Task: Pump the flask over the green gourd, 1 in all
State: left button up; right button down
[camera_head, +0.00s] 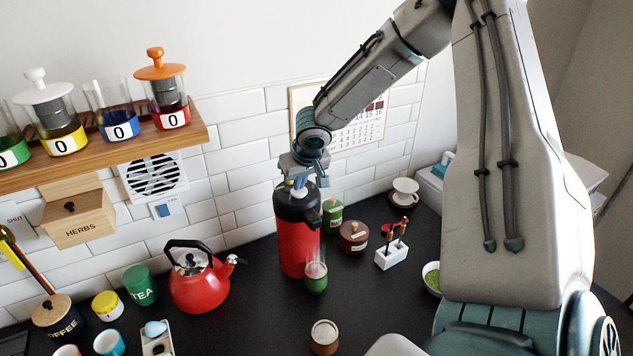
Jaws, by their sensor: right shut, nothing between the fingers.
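The red flask (294,248) with a black top stands upright on the dark worktop. Its black spout points toward the front right. The green gourd (316,281) with a pale rim stands in front of the flask, below the spout. My right gripper (299,182) is shut and empty, pointing down right at the flask's top. It hides part of the top, and I cannot tell whether it touches it. A brown gourd (324,341) with a pale rim stands nearer the front. My left gripper is out of view.
A red kettle (198,287) stands left of the flask. A green jar (332,214), a brown lidded pot (353,237) and a white holder (391,255) stand to its right. A wooden shelf (100,155) with several numbered canisters is at upper left.

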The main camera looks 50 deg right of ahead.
jog(key=shift+r+p, duration=0.9)
jog(key=shift+r, duration=0.2)
jog(key=shift+r, duration=0.1)
notch_tip(320, 180, up, 6)
jog(key=p, duration=0.4)
jog(key=shift+p, duration=0.35)
jog(key=shift+f, duration=0.2)
